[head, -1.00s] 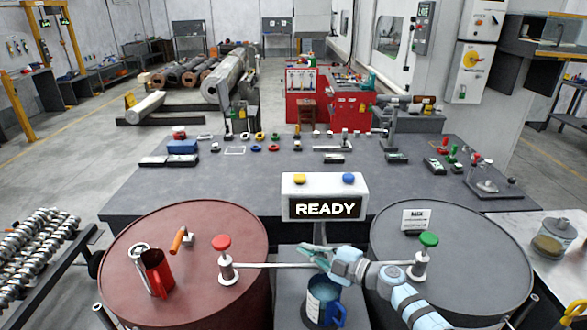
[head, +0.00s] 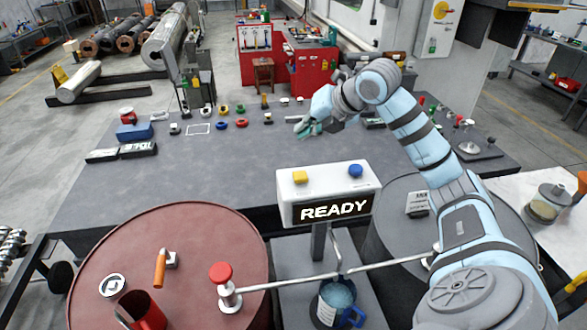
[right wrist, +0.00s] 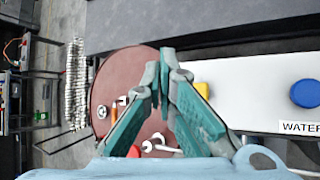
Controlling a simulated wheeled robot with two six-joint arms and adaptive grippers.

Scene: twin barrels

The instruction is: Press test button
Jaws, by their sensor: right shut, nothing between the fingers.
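A white box (head: 327,193) on a post has a dark screen reading READY. On its top are a yellow button (head: 300,177) at the left and a blue button (head: 355,170) at the right. My right gripper (head: 304,126) is shut and empty, above the box in the head view and touching neither button there. In the right wrist view, the shut fingertips (right wrist: 168,52) are in front of the box's left end. The yellow button (right wrist: 202,90) is partly hidden behind a finger. The blue button (right wrist: 306,93) is beside a label beginning WATER. My left gripper is out of view.
A red barrel (head: 120,235) and a grey barrel (head: 397,200) stand either side of the box. A rod with a red knob (head: 220,272) spans between them. A blue-handled mug (head: 335,303) is below. A dark table (head: 190,175) with small parts lies behind.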

